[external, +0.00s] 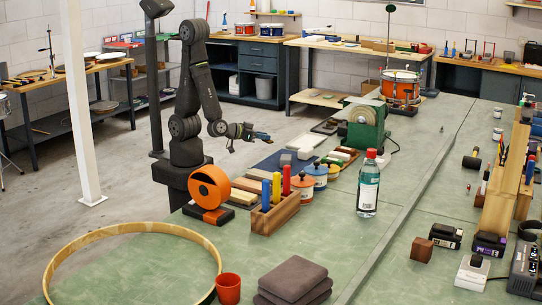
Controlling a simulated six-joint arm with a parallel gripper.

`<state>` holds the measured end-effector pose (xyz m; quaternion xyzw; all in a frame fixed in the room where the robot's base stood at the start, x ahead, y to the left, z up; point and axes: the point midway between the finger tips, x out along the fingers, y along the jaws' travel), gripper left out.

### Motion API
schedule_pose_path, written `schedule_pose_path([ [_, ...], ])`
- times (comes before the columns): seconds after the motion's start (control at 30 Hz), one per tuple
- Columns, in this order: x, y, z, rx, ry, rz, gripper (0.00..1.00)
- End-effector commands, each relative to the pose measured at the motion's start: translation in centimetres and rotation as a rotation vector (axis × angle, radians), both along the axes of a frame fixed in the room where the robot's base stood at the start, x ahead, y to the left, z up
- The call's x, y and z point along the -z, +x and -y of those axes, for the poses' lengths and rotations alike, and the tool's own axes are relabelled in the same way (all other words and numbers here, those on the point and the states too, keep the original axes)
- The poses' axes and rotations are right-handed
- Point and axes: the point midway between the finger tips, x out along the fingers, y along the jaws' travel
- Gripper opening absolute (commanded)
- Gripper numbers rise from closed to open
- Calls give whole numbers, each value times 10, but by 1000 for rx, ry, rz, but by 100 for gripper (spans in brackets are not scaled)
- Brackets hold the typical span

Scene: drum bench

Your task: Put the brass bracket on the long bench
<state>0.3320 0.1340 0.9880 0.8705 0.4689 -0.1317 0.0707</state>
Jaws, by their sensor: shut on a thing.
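My gripper (258,137) is at the end of my arm, in the middle of the external view, above the far left edge of the long green-topped bench (330,235). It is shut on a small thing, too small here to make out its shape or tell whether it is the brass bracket. The gripper is in the air, left of the green grinder-like machine. I cannot pick out a brass bracket lying elsewhere.
A green machine (364,125) stands behind. A wooden hoop (75,243) lies front left. Bare bench top lies right of the bottle.

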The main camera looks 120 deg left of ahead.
Motion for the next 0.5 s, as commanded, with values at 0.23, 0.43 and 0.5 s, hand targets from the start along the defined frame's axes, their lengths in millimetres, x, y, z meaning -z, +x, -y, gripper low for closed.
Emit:
schedule_pose_path([
  [0.23, 15, -5, -24, -7, 0, -7, 0],
  [0.43, 29, -7, -46, -7, -1, -4, 0],
  [0.5, 33, -8, -54, -6, -1, -4, 0],
])
